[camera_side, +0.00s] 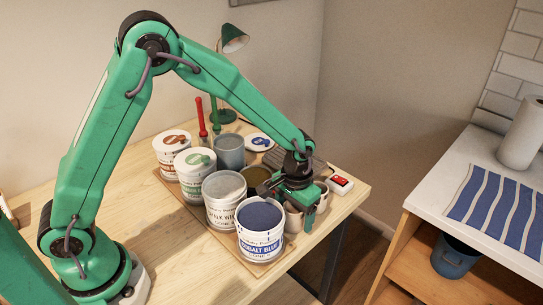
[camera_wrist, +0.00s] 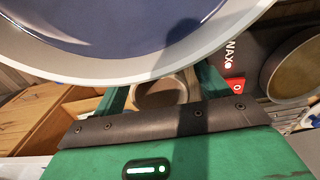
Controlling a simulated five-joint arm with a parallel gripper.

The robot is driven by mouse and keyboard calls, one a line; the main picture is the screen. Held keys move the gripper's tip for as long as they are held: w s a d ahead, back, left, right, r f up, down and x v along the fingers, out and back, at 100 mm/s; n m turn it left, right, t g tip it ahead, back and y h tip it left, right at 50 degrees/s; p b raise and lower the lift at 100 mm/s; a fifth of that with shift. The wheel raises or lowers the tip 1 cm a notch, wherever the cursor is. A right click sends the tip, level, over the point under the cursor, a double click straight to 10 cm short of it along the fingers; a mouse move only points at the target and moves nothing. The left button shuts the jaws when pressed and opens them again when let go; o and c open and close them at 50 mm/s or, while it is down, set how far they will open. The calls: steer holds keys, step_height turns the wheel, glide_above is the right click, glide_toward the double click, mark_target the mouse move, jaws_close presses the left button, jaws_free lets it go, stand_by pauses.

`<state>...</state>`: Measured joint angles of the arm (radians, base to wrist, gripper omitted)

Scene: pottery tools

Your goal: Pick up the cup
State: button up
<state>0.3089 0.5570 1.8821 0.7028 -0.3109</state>
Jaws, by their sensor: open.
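A small beige cup (camera_side: 293,218) stands at the right end of the row of pots, partly hidden behind my gripper and the blue glaze tub. My gripper (camera_side: 306,211) is open and pointing down at it. In the wrist view, a round cup (camera_wrist: 160,95) shows between the two green fingers of my gripper (camera_wrist: 162,88). Its upper edge is hidden by a large rim in front. Whether the fingers touch the cup I cannot tell. A second beige cup (camera_side: 322,194) shows just right of my gripper.
The cobalt blue tub (camera_side: 262,244) stands close to my gripper, and its blue surface (camera_wrist: 120,25) fills the top of the wrist view. A white glaze tub (camera_side: 224,212) and several more tubs crowd the left. A small red-and-white box (camera_side: 340,184) lies near the table's right edge.

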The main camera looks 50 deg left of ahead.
steer(key=shift+f, duration=0.3)
steer(key=c, duration=1.2)
steer(key=shift+o, duration=0.2)
steer(key=shift+r, duration=0.1)
step_height(320, 180, up, 10)
stand_by(0.4)
